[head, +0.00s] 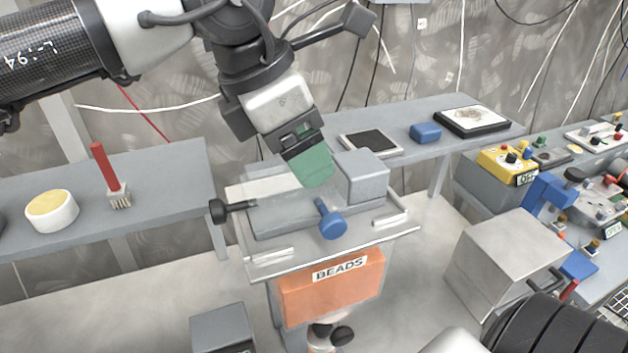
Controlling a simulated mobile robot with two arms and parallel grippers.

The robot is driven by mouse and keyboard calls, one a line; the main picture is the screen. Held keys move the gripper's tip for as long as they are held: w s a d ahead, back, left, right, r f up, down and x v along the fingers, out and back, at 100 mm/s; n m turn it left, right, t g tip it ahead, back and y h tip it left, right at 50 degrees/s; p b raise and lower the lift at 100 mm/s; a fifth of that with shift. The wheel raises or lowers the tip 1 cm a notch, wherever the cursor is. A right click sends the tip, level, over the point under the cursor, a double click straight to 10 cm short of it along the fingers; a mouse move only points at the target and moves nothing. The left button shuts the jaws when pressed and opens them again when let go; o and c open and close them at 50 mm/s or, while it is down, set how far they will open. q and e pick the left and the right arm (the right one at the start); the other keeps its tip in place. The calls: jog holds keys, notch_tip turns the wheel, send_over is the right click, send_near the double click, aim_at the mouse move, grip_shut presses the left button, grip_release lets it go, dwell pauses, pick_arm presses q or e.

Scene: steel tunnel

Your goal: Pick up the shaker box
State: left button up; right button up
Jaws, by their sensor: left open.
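I take the shaker box (300,217) to be the grey, partly see-through box on the metal tray (270,260) in the middle of the head view. It has a black knob (218,210) at its left end, a blue knob (331,223) on its front and a raised grey block (362,176) at its right. My left gripper (315,180), with a green fingertip, is open and comes down from above over the box's back middle. The near finger hides part of the box. I cannot tell whether it touches. My right gripper is not in view.
An orange BEADS panel (330,286) is under the tray. A left shelf (160,190) holds a red-handled brush (108,175) and a white round tub (52,210). A metal cube (507,262) stands right.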

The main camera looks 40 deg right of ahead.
pick_arm(q)
jog(key=p+x, duration=0.1)
jog(key=x, duration=0.2)
jog(key=shift+s+d+f, duration=0.1)
jog(key=shift+d+f, duration=0.15)
jog(key=shift+f, duration=0.1)
jog(key=shift+c, duration=0.7)
jog(key=c, duration=0.7)
jog(key=shift+r, duration=0.1)
jog(key=shift+c, duration=0.6)
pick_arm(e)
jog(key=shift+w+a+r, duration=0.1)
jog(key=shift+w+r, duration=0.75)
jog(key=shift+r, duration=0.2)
